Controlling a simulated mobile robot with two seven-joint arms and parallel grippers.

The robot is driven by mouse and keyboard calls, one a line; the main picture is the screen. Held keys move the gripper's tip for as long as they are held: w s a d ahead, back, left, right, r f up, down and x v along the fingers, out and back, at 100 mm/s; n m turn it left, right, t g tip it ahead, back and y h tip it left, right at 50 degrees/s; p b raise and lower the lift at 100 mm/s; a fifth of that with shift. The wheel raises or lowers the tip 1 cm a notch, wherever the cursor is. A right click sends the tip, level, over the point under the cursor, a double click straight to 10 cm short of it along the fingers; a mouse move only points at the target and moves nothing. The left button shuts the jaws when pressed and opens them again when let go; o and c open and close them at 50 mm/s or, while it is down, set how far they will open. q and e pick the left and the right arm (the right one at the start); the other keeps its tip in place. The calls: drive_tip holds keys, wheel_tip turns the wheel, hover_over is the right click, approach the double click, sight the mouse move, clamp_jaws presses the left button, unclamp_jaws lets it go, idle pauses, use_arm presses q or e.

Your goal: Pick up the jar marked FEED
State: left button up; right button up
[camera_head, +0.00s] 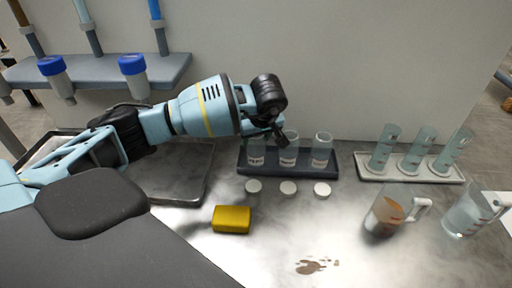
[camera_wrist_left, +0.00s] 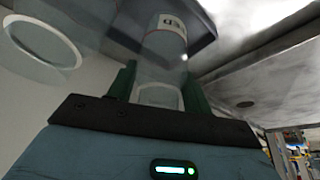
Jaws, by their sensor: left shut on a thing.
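Three clear open jars with white labels stand in a row at the dark rack (camera_head: 240,166) in the head view: a left jar (camera_head: 256,155), a middle jar (camera_head: 289,157) and a right jar (camera_head: 321,155). My left gripper (camera_head: 281,138) reaches in from the left at the tops of the left and middle jars. In the left wrist view its green fingers are shut on a clear jar (camera_wrist_left: 163,60). That jar's label looks upside down and only part of its lettering shows, so I cannot read it fully. Another jar (camera_wrist_left: 40,42) shows beside it. My right gripper is not in view.
Three white lids (camera_head: 288,187) lie before the rack. A yellow block (camera_head: 231,219) and a brown spill (camera_head: 314,266) are nearer. A white rack (camera_head: 452,176) with glass tubes stands right, behind two beakers (camera_head: 384,214). A metal tray (camera_head: 182,188) lies left, below a shelf (camera_head: 100,71).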

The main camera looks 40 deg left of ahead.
use_arm(q)
drive_tip(key=s+d+r, duration=0.5)
drive_tip(key=s+d, duration=0.5)
drive_tip(key=s, duration=0.2)
drive_tip(key=shift+s, duration=0.3)
